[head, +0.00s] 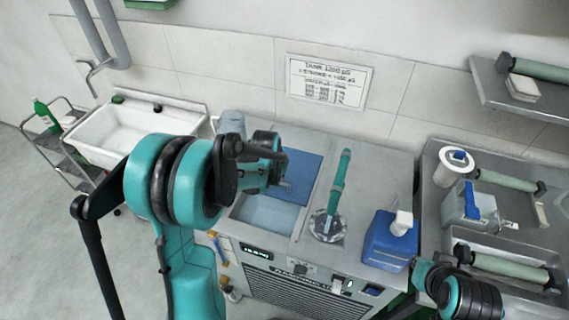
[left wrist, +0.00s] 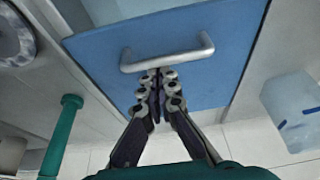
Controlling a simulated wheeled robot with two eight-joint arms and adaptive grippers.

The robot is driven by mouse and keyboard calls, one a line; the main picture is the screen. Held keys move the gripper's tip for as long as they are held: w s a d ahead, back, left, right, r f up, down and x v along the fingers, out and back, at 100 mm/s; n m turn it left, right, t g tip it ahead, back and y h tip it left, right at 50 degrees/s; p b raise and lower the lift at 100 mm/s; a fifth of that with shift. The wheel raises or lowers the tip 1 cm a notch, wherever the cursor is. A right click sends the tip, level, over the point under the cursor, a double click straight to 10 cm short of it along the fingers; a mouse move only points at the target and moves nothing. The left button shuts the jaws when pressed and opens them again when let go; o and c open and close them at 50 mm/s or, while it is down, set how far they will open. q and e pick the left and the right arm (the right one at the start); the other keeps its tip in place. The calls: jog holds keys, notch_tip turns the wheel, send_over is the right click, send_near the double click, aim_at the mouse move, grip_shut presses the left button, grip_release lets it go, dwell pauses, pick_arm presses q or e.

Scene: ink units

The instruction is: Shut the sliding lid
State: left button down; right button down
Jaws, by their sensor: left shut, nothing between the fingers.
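The sliding lid is a flat blue panel (head: 302,172) on top of the grey tank unit (head: 318,262). It covers the back part of the tank opening, and the front part (head: 265,213) is uncovered, showing a pale blue inside. In the left wrist view the lid (left wrist: 220,75) carries a metal bar handle (left wrist: 168,60). My left gripper (left wrist: 160,74) is shut and empty, with its tips right by the middle of the handle, on its wall side. I cannot tell whether they touch. In the head view my left gripper (head: 284,186) partly hides the lid. My right gripper (head: 426,272) is low at the right, its fingers unclear.
A teal-handled tool (head: 338,185) stands on a round clear base right of the opening. A blue bottle with white cap (head: 392,238) stands at the unit's right front. A steel bench (head: 430,190) with containers and rollers is at right, a white sink (head: 125,130) at left.

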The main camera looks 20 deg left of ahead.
pick_arm(q)
jog(key=s, duration=1.3)
jog(key=shift+s+d, duration=0.25)
jog(key=shift+s, duration=0.15)
pick_arm(e)
jog(key=shift+w+r, duration=0.1)
